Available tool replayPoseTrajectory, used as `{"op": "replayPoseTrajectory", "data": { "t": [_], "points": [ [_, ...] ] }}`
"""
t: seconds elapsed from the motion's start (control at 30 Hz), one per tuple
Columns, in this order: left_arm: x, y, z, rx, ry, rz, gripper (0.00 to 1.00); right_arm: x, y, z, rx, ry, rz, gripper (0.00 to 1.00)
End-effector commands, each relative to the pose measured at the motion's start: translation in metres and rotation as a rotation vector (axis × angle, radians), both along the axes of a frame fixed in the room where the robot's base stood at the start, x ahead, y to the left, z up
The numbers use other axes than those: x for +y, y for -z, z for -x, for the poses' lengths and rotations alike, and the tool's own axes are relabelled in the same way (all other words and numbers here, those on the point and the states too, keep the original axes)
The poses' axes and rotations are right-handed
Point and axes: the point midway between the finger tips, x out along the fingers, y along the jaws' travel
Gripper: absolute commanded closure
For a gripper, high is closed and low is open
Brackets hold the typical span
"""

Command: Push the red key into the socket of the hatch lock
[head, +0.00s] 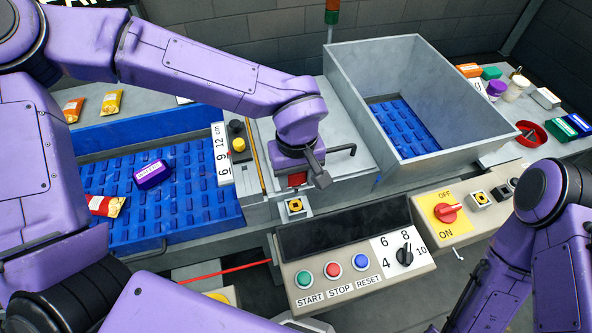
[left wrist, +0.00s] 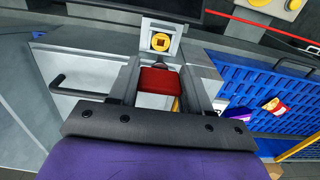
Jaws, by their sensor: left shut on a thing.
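My left gripper (head: 300,180) is shut on the red key (head: 297,179), above the front edge of the grey hatch (head: 345,165). In the left wrist view the red key (left wrist: 158,79) sits between the two fingers of the left gripper (left wrist: 158,85). The yellow socket of the hatch lock (head: 295,206), with a dark square hole, is just below the key in the head view. The socket (left wrist: 161,42) lies beyond the fingertips in the left wrist view. Key and socket look apart. My right arm shows at the right, but its gripper is out of view.
The hatch's black handle (head: 342,150) is close to the left gripper's right side. A control panel (head: 350,262) with buttons and a dial stands in front. A blue conveyor (head: 200,210) with packets lies left, and a grey hopper (head: 465,125) stands behind right.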

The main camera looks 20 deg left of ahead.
Motion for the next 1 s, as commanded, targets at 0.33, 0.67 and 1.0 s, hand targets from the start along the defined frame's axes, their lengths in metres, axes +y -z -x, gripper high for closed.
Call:
{"op": "replayPoseTrajectory", "data": {
  "t": [0.33, 0.67, 1.0],
  "points": [
    [0.0, 0.041, 0.001, 0.002, -0.001, -0.001, 0.82, 0.0, 0.018, 0.001, 0.001, 0.0, 0.0, 0.57],
    [0.0, 0.048, 0.0, -0.001, 0.0, -0.001, 0.82, 0.0, 0.019, 0.001, 0.001, 0.0, 0.0, 0.57],
    [0.0, 0.047, 0.0, 0.0, 0.0, 0.0, 0.82, 0.0, 0.019, 0.001, 0.001, 0.0, 0.0, 0.57]
  ]
}}
